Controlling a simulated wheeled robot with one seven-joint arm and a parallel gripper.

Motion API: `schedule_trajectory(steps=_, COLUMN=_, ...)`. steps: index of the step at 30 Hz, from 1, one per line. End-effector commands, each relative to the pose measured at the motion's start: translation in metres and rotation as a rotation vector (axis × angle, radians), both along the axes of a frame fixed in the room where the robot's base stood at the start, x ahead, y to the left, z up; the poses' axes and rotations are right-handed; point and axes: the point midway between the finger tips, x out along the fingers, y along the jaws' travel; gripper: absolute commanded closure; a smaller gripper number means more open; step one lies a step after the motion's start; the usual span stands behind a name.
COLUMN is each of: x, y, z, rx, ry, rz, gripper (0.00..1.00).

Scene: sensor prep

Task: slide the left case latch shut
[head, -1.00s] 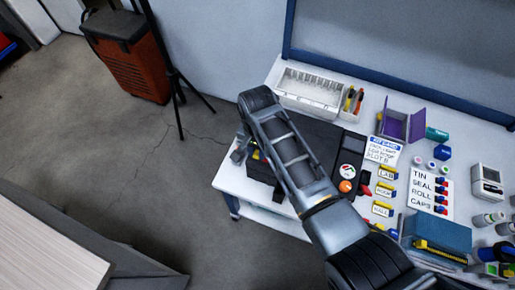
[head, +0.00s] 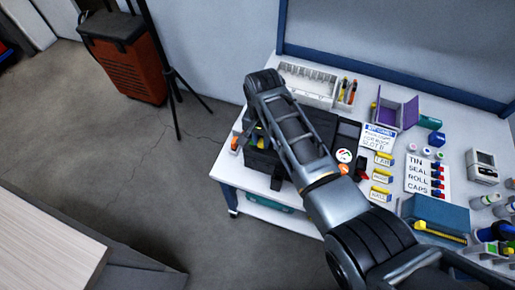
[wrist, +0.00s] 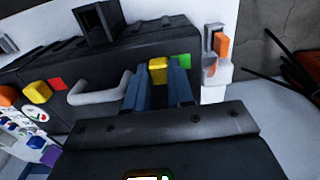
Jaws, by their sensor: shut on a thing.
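The black case (wrist: 115,55) lies at the table's left end in the head view, mostly behind my arm. In the wrist view its side carries a grey handle (wrist: 98,92) and two yellow latches. My gripper (wrist: 158,82) is shut on one yellow latch (wrist: 158,70), its blue fingers on either side. A green mark (wrist: 184,61) shows right beside this latch. The other yellow latch (wrist: 39,91) is beyond the handle, near a red mark (wrist: 55,85). In the head view my gripper (head: 254,135) is at the case's left end, its fingertips largely hidden.
An orange-and-white item (wrist: 221,46) stands close beside the case's end. A white compartment tray (head: 307,99) is behind the case. Yellow labelled blocks (head: 381,176), a blue box (head: 433,212) and a purple open box (head: 387,112) fill the table to the right.

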Motion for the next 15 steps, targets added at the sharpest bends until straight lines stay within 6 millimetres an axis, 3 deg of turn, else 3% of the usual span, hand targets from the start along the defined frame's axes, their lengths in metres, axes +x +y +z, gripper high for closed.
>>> schedule_trajectory(steps=8, x=-0.0005, y=-0.0049, z=-0.0006, rx=-0.008, ry=0.007, rz=-0.004, gripper=1.0)
schedule_trajectory(steps=9, x=-0.0006, y=-0.0051, z=-0.0007, rx=-0.008, ry=0.007, rz=-0.004, gripper=0.75)
schedule_trajectory(steps=15, x=-0.0005, y=-0.0045, z=-0.0006, rx=-0.006, ry=0.006, rz=-0.004, gripper=0.55)
